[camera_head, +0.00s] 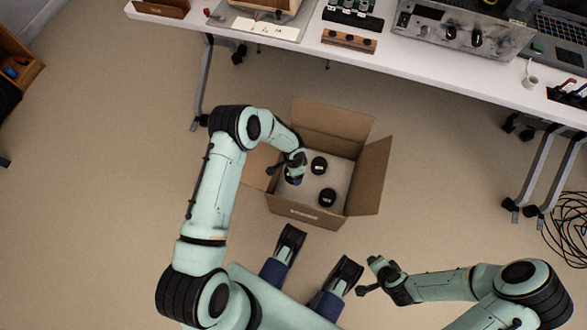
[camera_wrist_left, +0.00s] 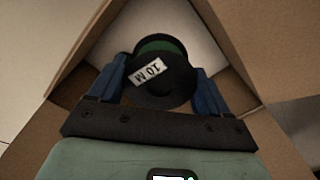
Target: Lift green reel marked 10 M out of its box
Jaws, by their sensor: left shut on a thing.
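The reel marked 10 M (camera_wrist_left: 178,82) is black with a green core and a white label in the left wrist view. My left gripper (camera_wrist_left: 157,88) is shut on it, one blue finger at each side. In the head view my left gripper (camera_head: 295,177) is over the left part of the open cardboard box (camera_head: 304,213) and hides most of the reel. Whether the reel touches the box floor I cannot tell. My right gripper (camera_head: 372,268) is outside the box, to its lower right; its opening is not clear.
Two more black reels, an upper one (camera_head: 319,165) and a lower one (camera_head: 327,197), stand in the box right of my left gripper. The box flaps (camera_head: 371,176) are spread outward. A white workbench (camera_head: 290,42) with equipment stands behind. Cables (camera_head: 568,228) lie at far right.

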